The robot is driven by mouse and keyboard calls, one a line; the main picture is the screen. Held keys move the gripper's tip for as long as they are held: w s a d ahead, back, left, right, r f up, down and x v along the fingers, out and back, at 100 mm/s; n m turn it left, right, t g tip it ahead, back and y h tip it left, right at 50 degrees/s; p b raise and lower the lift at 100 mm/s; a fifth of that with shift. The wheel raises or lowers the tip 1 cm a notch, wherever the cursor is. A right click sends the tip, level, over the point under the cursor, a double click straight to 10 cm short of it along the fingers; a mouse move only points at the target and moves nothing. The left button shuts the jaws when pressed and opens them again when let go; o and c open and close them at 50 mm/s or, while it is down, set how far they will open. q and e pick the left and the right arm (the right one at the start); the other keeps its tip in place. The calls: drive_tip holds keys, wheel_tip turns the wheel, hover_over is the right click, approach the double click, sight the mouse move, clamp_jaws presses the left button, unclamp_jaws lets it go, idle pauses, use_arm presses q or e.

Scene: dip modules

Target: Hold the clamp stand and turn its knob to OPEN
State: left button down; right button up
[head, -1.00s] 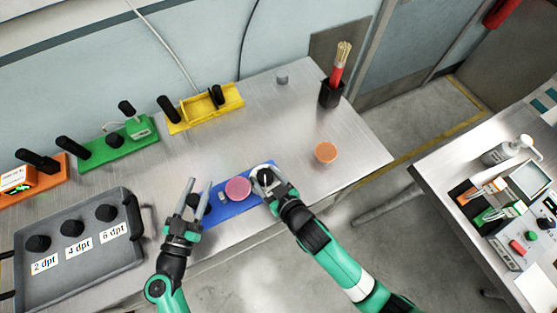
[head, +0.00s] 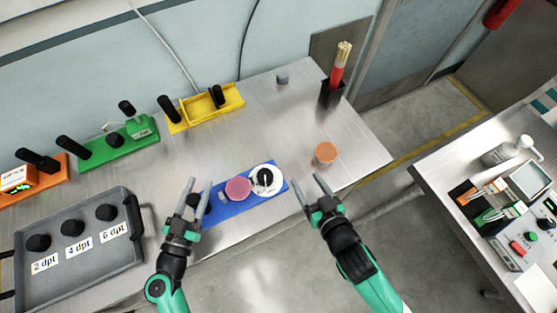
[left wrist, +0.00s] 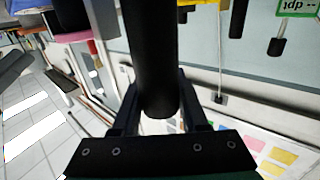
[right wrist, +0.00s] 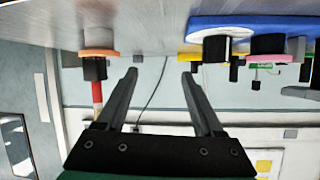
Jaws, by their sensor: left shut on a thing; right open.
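The blue clamp stand (head: 236,208) lies near the table's front edge. It carries a pink disc (head: 238,189) and a white dial (head: 273,188) with a black knob (head: 264,177); no dial lettering is readable. My left gripper (head: 196,190) is shut on the stand's black post (head: 199,206); the post also stands between the fingers in the left wrist view (left wrist: 152,60). My right gripper (head: 308,182) is open and empty, to the right of the knob and apart from it. In the right wrist view, the knob (right wrist: 216,48) is right of the fingers.
An orange disc (head: 325,153) lies behind my right gripper. A grey tray (head: 75,268) with labelled black knobs is at left. Green (head: 118,148), yellow (head: 207,110) and orange (head: 45,178) stands line the back. The table's middle is clear.

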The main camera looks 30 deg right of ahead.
drive_tip(key=shift+w+d+f+m, duration=0.15)
drive_tip(key=shift+d+m, duration=0.05)
drive_tip(key=shift+d, duration=0.2)
drive_tip(key=shift+w+d+f+m, duration=0.15)
drive_tip(key=shift+d+m, duration=0.05)
drive_tip(key=shift+d, duration=0.15)
